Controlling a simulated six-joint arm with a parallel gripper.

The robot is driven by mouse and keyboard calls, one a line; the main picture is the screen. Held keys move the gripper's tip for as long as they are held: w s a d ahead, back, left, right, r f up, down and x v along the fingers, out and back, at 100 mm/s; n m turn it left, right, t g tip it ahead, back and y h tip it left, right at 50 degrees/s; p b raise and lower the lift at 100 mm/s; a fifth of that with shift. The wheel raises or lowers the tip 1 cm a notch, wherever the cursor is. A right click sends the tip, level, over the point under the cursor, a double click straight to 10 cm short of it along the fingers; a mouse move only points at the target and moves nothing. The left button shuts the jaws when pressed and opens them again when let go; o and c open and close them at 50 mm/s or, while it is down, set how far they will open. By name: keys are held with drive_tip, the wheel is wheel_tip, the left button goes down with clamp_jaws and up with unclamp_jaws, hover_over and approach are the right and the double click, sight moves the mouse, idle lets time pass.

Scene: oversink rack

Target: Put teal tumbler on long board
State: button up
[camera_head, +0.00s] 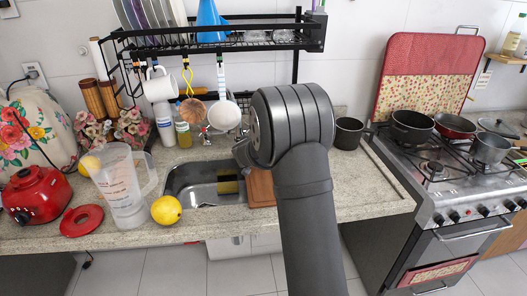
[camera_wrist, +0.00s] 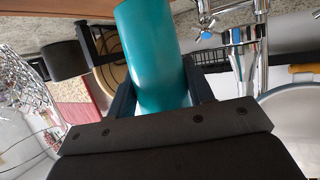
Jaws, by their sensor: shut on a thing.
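The teal tumbler (camera_wrist: 155,60) stands out between the two dark fingers of my gripper (camera_wrist: 162,88) in the wrist view. My gripper is shut on its sides. The tumbler's far end runs out of the top of the picture, so I cannot tell whether it touches anything. A brown wooden surface, likely the long board (camera_wrist: 55,14), lies beyond it along the top edge. In the head view the long board (camera_head: 261,188) shows partly at the right of the sink, left of my arm.
The sink (camera_head: 204,184) lies left of the board, with the faucet (camera_wrist: 238,45) close in the wrist view. A dark pot (camera_head: 349,134) stands right of my arm. A lemon (camera_head: 166,210) and a clear pitcher (camera_head: 122,187) stand left.

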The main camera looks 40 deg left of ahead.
drive_tip(key=shift+f, duration=1.65)
drive_tip(key=shift+f, duration=0.1)
drive_tip(key=o, duration=1)
drive_tip(key=shift+s+d+r, duration=0.1)
drive_tip(key=shift+s+r, duration=0.1)
drive_tip(key=shift+s, duration=0.05)
drive_tip(key=v, duration=1.1)
drive_tip(key=shift+s+r, duration=0.2)
drive_tip(key=shift+w, duration=0.1)
